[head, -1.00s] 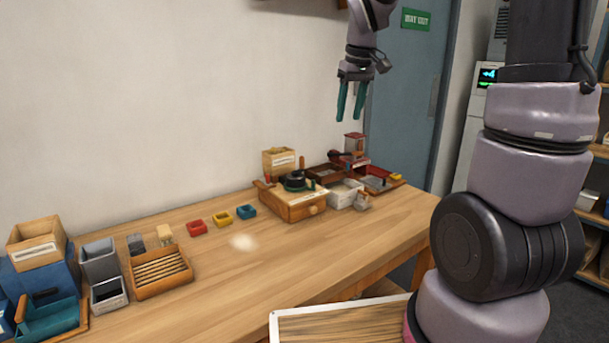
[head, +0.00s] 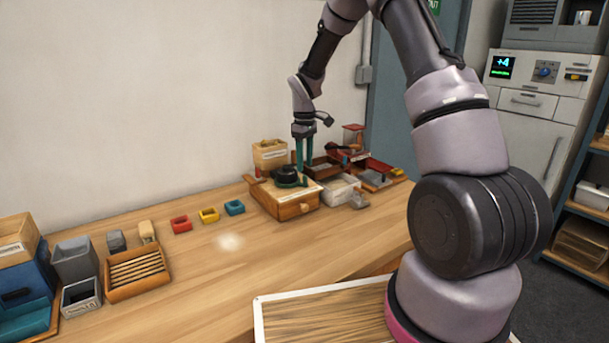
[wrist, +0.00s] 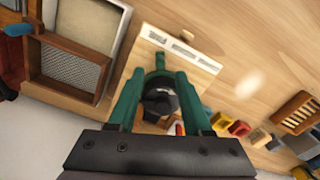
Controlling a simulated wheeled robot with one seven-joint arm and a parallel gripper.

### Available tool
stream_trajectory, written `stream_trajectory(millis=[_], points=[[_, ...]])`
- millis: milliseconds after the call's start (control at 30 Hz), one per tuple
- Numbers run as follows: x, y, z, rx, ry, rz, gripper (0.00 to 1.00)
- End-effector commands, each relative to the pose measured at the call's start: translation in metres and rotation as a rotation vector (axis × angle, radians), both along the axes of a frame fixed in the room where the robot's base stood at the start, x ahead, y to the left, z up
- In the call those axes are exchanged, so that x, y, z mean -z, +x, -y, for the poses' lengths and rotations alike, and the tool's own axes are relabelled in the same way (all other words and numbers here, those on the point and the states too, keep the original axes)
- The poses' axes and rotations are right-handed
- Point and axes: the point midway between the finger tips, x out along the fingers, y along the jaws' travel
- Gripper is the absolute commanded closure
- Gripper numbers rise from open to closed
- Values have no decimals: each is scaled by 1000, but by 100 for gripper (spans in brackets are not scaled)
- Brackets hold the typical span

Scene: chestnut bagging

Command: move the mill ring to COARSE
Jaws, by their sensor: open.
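The mill is a wooden box (head: 285,207) with a front drawer, on the table in the head view. A black domed part (head: 286,173) sits on its top, with the dark green mill ring (head: 291,184) around it. In the wrist view the ring's green tab (wrist: 159,62) points toward a pale label strip (wrist: 180,48), whose words are too small to read. My gripper (head: 304,168) is open and points down over the mill. In the wrist view its green fingers (wrist: 160,76) stand on either side of the black part; whether they touch the ring I cannot tell.
A wooden box (head: 270,155) stands behind the mill. A wooden mesh tray (wrist: 67,68), a pale tray (head: 341,189) and a red device (head: 352,150) crowd its right. The front table is clear.

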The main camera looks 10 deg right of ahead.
Motion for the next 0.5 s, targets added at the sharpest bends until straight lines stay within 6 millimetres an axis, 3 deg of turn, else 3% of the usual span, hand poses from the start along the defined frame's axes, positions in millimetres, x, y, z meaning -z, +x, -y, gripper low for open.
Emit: stream_trajectory(millis=[200, 500], points=[[36, 0, 0, 0, -1, -2, 50], [50, 0, 0, 0, -1, 1, 50]])
